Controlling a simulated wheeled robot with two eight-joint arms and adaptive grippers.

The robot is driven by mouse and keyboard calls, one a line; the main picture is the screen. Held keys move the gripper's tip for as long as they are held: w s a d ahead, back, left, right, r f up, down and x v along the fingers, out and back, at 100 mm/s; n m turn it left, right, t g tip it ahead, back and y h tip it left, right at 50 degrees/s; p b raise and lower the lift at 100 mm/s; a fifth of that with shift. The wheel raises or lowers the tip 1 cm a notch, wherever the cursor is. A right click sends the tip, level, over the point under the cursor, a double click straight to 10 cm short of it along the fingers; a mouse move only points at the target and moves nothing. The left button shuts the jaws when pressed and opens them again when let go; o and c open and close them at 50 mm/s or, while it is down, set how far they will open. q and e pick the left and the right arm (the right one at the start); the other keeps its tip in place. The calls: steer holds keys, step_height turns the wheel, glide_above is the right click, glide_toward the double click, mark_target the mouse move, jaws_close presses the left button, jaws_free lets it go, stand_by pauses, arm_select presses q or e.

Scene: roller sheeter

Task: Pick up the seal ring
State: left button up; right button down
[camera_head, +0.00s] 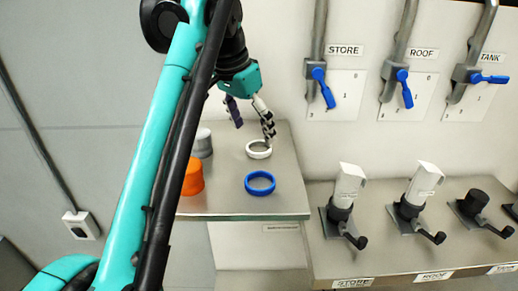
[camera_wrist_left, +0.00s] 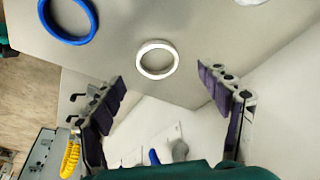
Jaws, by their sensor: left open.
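A white ring (camera_head: 259,156) and a blue ring (camera_head: 260,192) lie flat and apart on a steel shelf (camera_head: 225,205); I cannot tell from looks alone which is the seal ring. The white ring is farther back, near the wall. My left gripper (camera_head: 253,130) is open and empty just above the white ring, and one finger overlaps its far edge in the head view. In the left wrist view the white ring (camera_wrist_left: 157,76) shows whole between and beyond the open fingers (camera_wrist_left: 161,78), with the blue ring (camera_wrist_left: 80,40) at upper left. My right gripper is not in view.
An orange cylinder (camera_head: 193,178) and a grey one (camera_head: 204,142) stand left of the rings, partly behind my arm. To the right, a lower bench (camera_head: 385,255) carries spouted fittings (camera_head: 346,190). Blue-handled valves (camera_head: 318,75) on pipes line the wall above.

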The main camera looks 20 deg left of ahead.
mark_target(260, 151)
arm_select(q)
steer(key=x, duration=0.3)
steer(key=shift+w+d+f, duration=0.15)
steer(key=shift+d+f, duration=0.1)
steer(key=shift+f, duration=0.05)
steer(key=shift+s+f, duration=0.25)
steer(key=shift+w, duration=0.1)
steer(key=shift+c, duration=0.3)
steer(key=shift+w, duration=0.15)
steer(key=c, duration=1)
steer(key=shift+r, duration=0.1)
